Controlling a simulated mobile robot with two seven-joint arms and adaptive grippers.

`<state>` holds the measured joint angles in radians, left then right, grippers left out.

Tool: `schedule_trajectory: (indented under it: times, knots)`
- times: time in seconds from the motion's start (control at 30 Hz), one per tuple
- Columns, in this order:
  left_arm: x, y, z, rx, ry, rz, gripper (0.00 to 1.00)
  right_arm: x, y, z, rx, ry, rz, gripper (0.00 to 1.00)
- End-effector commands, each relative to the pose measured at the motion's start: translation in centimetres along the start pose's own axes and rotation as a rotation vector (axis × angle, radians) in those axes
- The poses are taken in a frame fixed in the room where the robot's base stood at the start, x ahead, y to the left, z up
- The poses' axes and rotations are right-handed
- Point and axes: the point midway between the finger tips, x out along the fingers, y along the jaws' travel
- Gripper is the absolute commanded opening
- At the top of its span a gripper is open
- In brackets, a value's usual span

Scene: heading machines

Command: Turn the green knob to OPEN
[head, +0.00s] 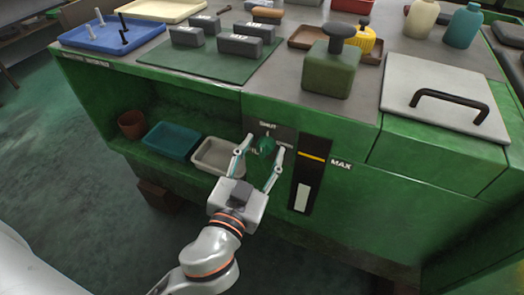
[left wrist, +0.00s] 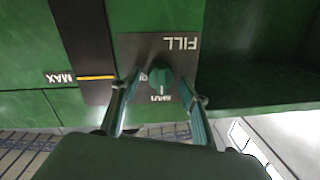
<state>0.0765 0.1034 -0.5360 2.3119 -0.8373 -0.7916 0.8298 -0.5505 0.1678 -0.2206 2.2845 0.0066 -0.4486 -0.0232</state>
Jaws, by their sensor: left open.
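The green knob (head: 265,146) is on a dark plate on the green machine's front face. It also shows in the left wrist view (left wrist: 160,78). Its white mark points to the word SHUT, at the top of the plate in the head view. The word at the right of the knob is partly hidden by a finger; FILL is printed elsewhere on the plate. My left gripper (head: 262,150) is open, with one finger on each side of the knob. I cannot tell whether the fingers touch it. My right gripper is not in view.
A black level gauge (head: 311,175) marked MAX is just right of the knob. An open shelf at left holds a grey bin (head: 217,157) and a teal bin (head: 171,141). The top carries a green block with a knob (head: 332,70) and a lid with a black handle (head: 448,100).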

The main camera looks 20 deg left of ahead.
Motion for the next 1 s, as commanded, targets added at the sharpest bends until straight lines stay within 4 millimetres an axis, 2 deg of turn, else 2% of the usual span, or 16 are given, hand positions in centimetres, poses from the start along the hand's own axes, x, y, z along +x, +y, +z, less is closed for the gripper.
schedule_trajectory:
  times: [0.1,0.23,0.27,0.67,1.0]
  knots:
    - [0.0,0.0,0.0,0.000,0.000,0.000,0.42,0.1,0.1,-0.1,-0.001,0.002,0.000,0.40]
    - [0.0,0.0,0.0,0.000,0.000,0.000,0.08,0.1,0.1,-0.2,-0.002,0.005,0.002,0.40]
    - [0.0,0.0,0.0,0.000,0.000,0.000,0.06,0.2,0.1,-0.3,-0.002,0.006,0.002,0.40]
    - [0.0,0.0,-0.2,0.050,0.005,-0.001,0.06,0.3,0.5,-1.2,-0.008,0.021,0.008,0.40]
    - [0.0,0.1,-0.4,0.288,0.024,-0.006,0.06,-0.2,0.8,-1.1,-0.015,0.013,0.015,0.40]
